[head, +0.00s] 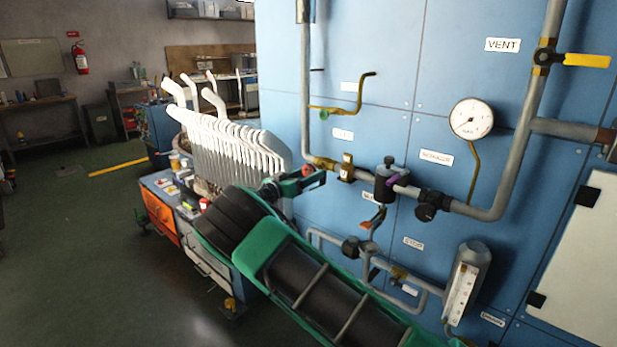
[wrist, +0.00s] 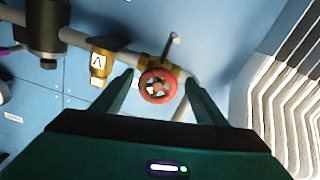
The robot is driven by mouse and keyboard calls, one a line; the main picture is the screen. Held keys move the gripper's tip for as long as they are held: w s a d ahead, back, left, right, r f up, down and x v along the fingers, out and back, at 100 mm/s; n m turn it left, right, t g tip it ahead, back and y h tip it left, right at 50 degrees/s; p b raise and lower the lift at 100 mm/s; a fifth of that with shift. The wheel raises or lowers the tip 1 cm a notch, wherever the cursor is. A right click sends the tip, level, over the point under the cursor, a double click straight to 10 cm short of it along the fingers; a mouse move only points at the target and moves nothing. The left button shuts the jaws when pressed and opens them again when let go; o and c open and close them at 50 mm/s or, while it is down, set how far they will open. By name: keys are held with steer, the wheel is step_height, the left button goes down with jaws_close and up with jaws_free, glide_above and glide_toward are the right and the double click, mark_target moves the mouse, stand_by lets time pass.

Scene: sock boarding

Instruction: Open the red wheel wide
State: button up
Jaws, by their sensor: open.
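The red wheel (wrist: 158,86) is a small spoked handwheel on a brass valve fitting in a grey pipe. In the wrist view it sits between the fingertips of my gripper (wrist: 159,79), with a gap on both sides. The fingers are open and empty. I cannot tell how far the wheel is beyond the tips. In the head view my gripper (head: 296,185) is close to the blue panel, and a bit of the red wheel (head: 308,170) shows just past it. The arm hides part of the pipework there.
A brass fitting with a tag (wrist: 97,66) and a dark cylinder (head: 388,182) are on the same pipe. White sock boards (head: 228,145) stand close on the other side. A brass lever pipe (head: 350,108) is above, a gauge (head: 471,119) further right.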

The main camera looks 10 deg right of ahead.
steer(key=shift+w+d, duration=0.4)
steer(key=shift+d, duration=0.2)
steer(key=c, duration=1)
steer(key=shift+c, duration=0.2)
